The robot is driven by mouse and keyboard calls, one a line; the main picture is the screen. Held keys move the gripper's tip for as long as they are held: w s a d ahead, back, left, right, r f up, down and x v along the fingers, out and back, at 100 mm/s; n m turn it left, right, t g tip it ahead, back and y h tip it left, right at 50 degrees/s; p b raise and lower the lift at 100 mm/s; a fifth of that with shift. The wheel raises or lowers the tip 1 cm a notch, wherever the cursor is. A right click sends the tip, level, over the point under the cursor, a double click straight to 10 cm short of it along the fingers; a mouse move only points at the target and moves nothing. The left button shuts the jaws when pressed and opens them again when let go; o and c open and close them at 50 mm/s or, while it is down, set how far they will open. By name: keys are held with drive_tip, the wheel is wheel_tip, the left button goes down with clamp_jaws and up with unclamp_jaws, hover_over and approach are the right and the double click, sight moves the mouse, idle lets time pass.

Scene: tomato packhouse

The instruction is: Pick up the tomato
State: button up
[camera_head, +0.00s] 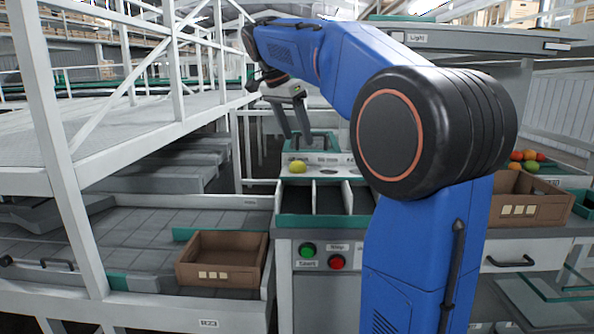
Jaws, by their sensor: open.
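A single yellow-green tomato (298,166) sits at the back edge of the sorting station, in front of a light panel with dark markings. My gripper (298,138) hangs above and behind it in the picture, fingers pointing down and apart. The gripper is open with nothing between its fingers. The tomato is below the fingertips and apart from them. My blue arm covers much of the right half of the view, hiding part of the station.
Dark divided bins (330,199) lie in front of the tomato. An empty brown crate (222,259) stands at lower left. A brown crate (526,200) at right has several red, orange and green tomatoes (527,158) at its back. White frame posts (55,150) stand left.

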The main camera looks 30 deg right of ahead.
wheel_tip(320, 180, up, 9)
drive_tip(key=a+m+y, duration=0.2)
drive_tip(key=y, duration=0.1)
hover_over(297, 166)
drive_tip(key=w, duration=0.2)
drive_tip(key=shift+g, duration=0.3)
wheel_tip(297, 166, down, 12)
drive_tip(key=shift+s+r, duration=0.1)
drive_tip(key=shift+s+d+f, duration=0.1)
drive_tip(key=shift+d+f, duration=0.05)
drive_tip(key=shift+f, duration=0.7)
drive_tip(key=shift+w+d+f, duration=0.1)
drive_tip(key=shift+d+f, duration=0.1)
drive_tip(key=shift+f, duration=0.7)
drive_tip(key=shift+s+d+f, duration=0.1)
drive_tip(key=shift+d+f, duration=0.05)
drive_tip(key=shift+f, duration=0.7)
drive_tip(key=c, duration=0.8)
